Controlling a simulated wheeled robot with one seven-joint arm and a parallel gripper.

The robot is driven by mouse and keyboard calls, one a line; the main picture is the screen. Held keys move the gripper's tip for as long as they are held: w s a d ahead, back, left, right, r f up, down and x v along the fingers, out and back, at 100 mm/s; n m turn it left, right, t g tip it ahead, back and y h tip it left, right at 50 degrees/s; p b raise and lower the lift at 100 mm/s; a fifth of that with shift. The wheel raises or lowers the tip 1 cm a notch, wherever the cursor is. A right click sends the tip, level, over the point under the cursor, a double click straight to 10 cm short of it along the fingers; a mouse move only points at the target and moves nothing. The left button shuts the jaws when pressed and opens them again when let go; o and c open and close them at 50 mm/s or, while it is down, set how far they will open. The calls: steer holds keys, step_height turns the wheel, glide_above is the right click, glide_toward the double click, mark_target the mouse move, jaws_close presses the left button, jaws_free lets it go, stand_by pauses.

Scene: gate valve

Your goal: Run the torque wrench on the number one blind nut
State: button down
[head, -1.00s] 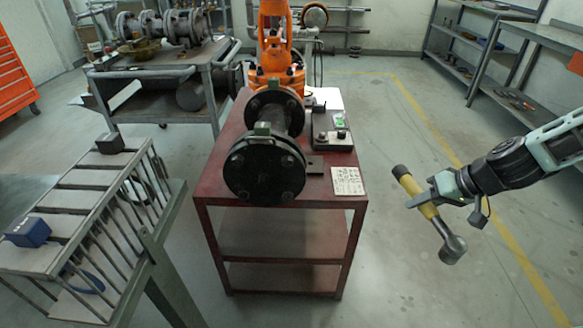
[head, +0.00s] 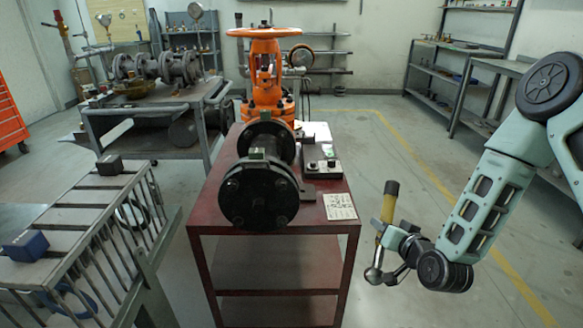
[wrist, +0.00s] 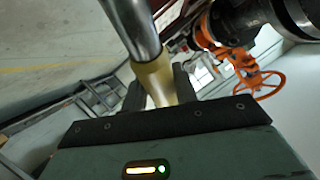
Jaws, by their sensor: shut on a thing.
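My gripper (head: 388,240) is shut on the yellow handle of the torque wrench (head: 388,206), to the right of the red table and apart from it. The wrench stands nearly upright, its dark handle end up and its round metal head down. In the wrist view the yellow handle (wrist: 155,82) sits between the fingers, with the metal shaft above it. The black blind flange (head: 258,197) faces me at the front of the pipe spool on the table, with several nuts on its face. I cannot tell which nut is number one.
The red table (head: 320,226) carries the spool, an orange valve with a handwheel (head: 264,34), a dark box (head: 322,165) and a white marked card (head: 340,206). A slatted rack (head: 85,235) stands at left. Floor between table and wrench is clear.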

steer(key=s+a+r+n+t+y+b, duration=0.1)
steer(key=a+r+t, duration=0.3)
steer(key=a+r, duration=0.7)
steer(key=s+a+r+n+t+y+b, duration=0.2)
steer(key=s+a+r+n+t+y, duration=0.1)
steer(key=a+r, duration=0.8)
steer(key=shift+s+a+r+n+t+y, duration=0.15)
steer(key=shift+s+a+n+t+y, duration=0.25)
steer(key=shift+s+a+n+y, duration=0.35)
steer(key=shift+s+a+b, duration=0.1)
steer(key=shift+b, duration=0.45)
